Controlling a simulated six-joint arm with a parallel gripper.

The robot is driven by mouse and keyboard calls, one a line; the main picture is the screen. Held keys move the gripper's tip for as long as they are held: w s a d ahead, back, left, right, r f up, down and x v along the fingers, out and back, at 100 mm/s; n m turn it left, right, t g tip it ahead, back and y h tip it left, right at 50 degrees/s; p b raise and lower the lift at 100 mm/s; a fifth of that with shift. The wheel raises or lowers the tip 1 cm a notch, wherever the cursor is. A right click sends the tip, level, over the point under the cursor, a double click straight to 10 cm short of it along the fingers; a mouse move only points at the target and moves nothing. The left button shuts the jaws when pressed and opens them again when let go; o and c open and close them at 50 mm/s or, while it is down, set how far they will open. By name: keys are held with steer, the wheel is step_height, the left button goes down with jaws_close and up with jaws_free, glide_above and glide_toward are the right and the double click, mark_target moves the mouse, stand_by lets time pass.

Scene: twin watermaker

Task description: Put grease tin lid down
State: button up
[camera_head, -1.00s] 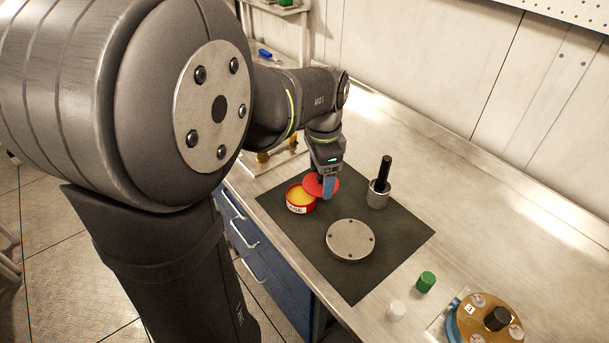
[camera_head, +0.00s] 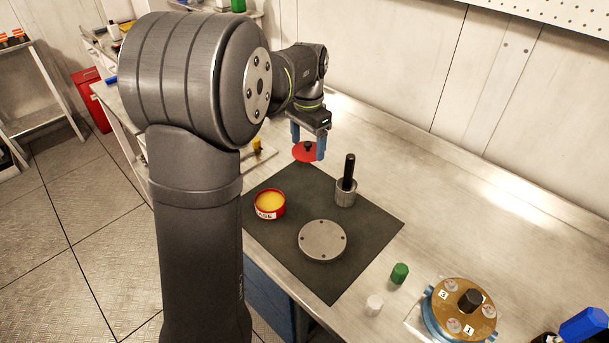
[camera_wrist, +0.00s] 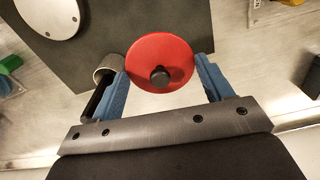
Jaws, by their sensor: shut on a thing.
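The red grease tin lid (camera_head: 301,153), a disc with a black knob, is held by my gripper (camera_head: 308,148) near the back corner of the dark mat. In the wrist view the lid (camera_wrist: 150,50) sits between the two blue fingers of my gripper (camera_wrist: 161,65), which grip it at opposite sides of its rim. Its exact height above the bench is hard to tell. The open red grease tin (camera_head: 269,205) with yellow grease stands upright on the mat's left part, apart from the lid.
On the dark mat (camera_head: 272,240) are a round metal plate (camera_head: 323,240) and a metal cup (camera_head: 346,194) with a black handle. A green cap (camera_head: 400,273), a white cap (camera_head: 374,305) and a brass-topped unit (camera_head: 480,300) lie front right. The bench behind the mat is clear.

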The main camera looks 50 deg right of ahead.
mark_target(306, 175)
steer(key=w+d, duration=0.1)
steer(key=w+d+f, duration=0.1)
steer(key=shift+w+f+n, duration=0.3)
steer(key=shift+n, duration=0.1)
step_height(306, 175, down, 10)
steer(key=shift+r, duration=0.1)
steer(key=o, duration=1.2)
step_height(306, 175, up, 12)
